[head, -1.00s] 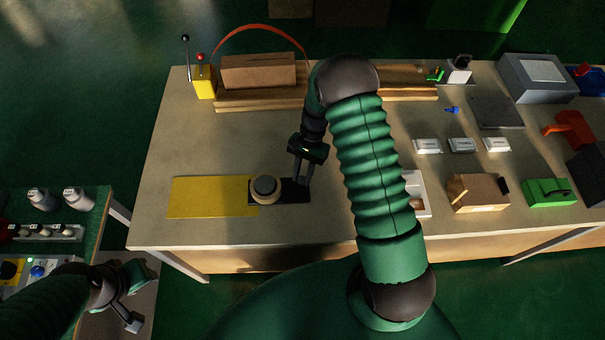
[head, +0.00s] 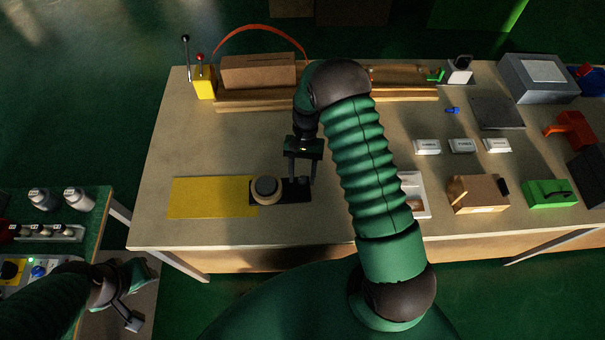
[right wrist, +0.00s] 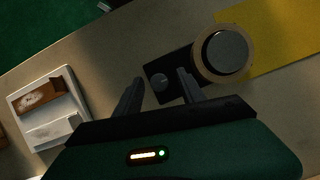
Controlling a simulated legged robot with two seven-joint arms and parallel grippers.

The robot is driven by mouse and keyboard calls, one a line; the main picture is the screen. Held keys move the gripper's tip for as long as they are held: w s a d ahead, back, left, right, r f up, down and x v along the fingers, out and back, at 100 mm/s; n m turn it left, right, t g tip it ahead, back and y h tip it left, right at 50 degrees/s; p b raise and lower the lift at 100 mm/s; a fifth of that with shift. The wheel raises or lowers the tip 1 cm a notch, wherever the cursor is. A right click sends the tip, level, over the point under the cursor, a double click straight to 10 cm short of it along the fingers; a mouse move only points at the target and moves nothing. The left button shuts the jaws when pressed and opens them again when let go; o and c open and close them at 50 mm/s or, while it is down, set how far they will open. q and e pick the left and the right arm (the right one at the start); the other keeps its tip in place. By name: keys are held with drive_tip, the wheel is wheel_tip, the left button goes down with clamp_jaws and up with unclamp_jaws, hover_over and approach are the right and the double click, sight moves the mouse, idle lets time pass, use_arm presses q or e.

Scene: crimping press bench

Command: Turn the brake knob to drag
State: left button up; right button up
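A dark base plate (head: 293,195) with a round grey-topped, tan-rimmed drum (head: 265,187) lies near the bench's front edge. In the right wrist view, a small dark round knob (right wrist: 159,81) sits on the plate beside the drum (right wrist: 226,52); I take it for the brake knob. Its setting is not legible. My right gripper (head: 302,181) is open and points down over the plate's right part. In the right wrist view, the knob appears between the two spread fingertips (right wrist: 159,78); contact cannot be told. My left gripper (head: 140,297) hangs open and empty at lower left.
A yellow mat (head: 210,197) lies left of the drum. A white tray (head: 416,207), a tan box (head: 478,193) and a green block (head: 549,193) stand to the right. Wooden boards (head: 262,104) lie behind. The bench behind the plate is mostly clear.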

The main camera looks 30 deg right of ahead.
drive_tip(key=b+v, duration=0.1)
drive_tip(key=v, duration=1.5)
drive_tip(key=shift+w+r, duration=0.2)
drive_tip(key=shift+r, duration=0.15)
drive_tip(key=s+a+f+n+t+h, duration=0.1)
drive_tip(key=s+a+n+t+h, duration=0.2)
drive_tip(key=s+a, duration=0.9)
drive_tip(key=s+n+t, duration=0.2)
drive_tip(key=n+t, duration=0.1)
drive_tip(key=n, duration=0.2)
drive_tip(key=shift+s, duration=0.3)
